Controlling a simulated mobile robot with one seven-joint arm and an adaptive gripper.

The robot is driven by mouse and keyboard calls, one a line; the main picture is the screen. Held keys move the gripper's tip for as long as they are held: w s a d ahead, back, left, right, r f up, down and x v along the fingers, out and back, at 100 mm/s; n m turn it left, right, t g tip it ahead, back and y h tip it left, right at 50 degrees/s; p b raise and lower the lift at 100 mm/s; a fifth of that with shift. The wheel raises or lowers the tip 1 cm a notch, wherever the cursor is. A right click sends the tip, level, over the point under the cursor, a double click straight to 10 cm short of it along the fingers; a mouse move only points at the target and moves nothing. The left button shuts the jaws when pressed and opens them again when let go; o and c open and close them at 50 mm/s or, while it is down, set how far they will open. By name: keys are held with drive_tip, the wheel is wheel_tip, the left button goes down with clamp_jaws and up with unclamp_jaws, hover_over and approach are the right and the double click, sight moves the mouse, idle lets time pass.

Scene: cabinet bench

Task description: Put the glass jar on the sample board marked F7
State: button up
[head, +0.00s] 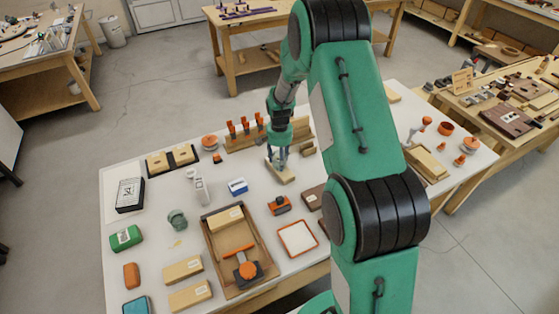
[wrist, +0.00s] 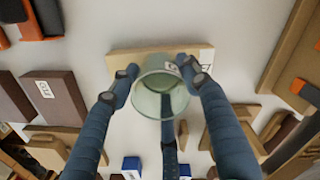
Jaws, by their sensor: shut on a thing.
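The glass jar (wrist: 160,92) is clear, greenish and round. My gripper (wrist: 160,78) is shut on it, with fingers on both sides and one below in the wrist view. A pale wooden board (wrist: 140,62) lies behind the jar in that view. Its white label (wrist: 207,60) is partly covered by a finger, and I cannot read it for certain. In the head view my gripper (head: 279,154) is over the pale board (head: 286,176), and the jar between the fingers is hard to make out. I cannot tell whether the jar touches the board.
Other pale labelled blocks (head: 183,269) lie at the front left, and one (head: 226,217) is in a wooden tray (head: 264,250). A greenish glass vessel (head: 177,219) stands left of the tray. Orange-handled tools (head: 246,125) stand in a rack behind my gripper. A blue-white box (head: 238,186) is nearby.

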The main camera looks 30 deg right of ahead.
drive_tip(key=o, duration=1.2)
drive_tip(key=shift+f, duration=0.15)
drive_tip(key=shift+o, duration=0.2)
wheel_tip(320, 180, up, 12)
drive_tip(key=p, duration=0.2)
drive_tip(key=shift+r, duration=0.2)
drive_tip(key=shift+r, duration=0.1)
